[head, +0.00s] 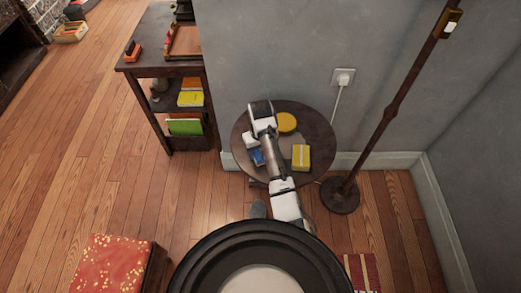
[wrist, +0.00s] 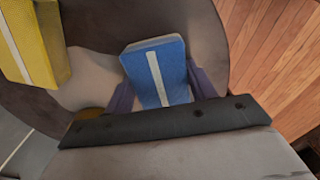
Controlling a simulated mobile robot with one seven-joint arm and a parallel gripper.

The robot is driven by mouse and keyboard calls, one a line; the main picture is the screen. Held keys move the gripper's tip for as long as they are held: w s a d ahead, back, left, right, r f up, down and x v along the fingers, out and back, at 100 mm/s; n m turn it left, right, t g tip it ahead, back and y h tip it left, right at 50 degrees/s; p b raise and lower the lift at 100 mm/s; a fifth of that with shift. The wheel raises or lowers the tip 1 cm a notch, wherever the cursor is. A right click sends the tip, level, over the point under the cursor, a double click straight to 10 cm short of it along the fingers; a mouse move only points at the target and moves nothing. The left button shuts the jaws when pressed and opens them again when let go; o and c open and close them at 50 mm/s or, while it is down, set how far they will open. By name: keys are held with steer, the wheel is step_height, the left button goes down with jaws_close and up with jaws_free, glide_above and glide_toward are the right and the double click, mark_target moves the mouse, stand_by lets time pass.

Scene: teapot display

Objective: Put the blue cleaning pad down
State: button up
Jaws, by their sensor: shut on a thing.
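The blue cleaning pad (wrist: 152,62) with a pale stripe is between the two fingers of my gripper (wrist: 162,92), which is shut on it. In the head view the pad (head: 257,158) shows as a small blue patch over the left part of the round dark table (head: 321,132), partly covered by my arm. My gripper's fingers are hidden in the head view. I cannot tell whether the pad touches the tabletop.
A yellow block (head: 301,158) with a pale stripe is on the table, right of my arm. A round yellow thing (head: 287,122) lies behind it. A pale grey patch (wrist: 88,80) lies between block and pad. A floor lamp (head: 341,195) stands right, a dark shelf (head: 160,68) left.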

steer(key=o, duration=1.2)
step_height(320, 180, up, 12)
steer(key=p, duration=0.4)
steer(key=shift+r, duration=0.15)
steer(key=shift+a, duration=0.1)
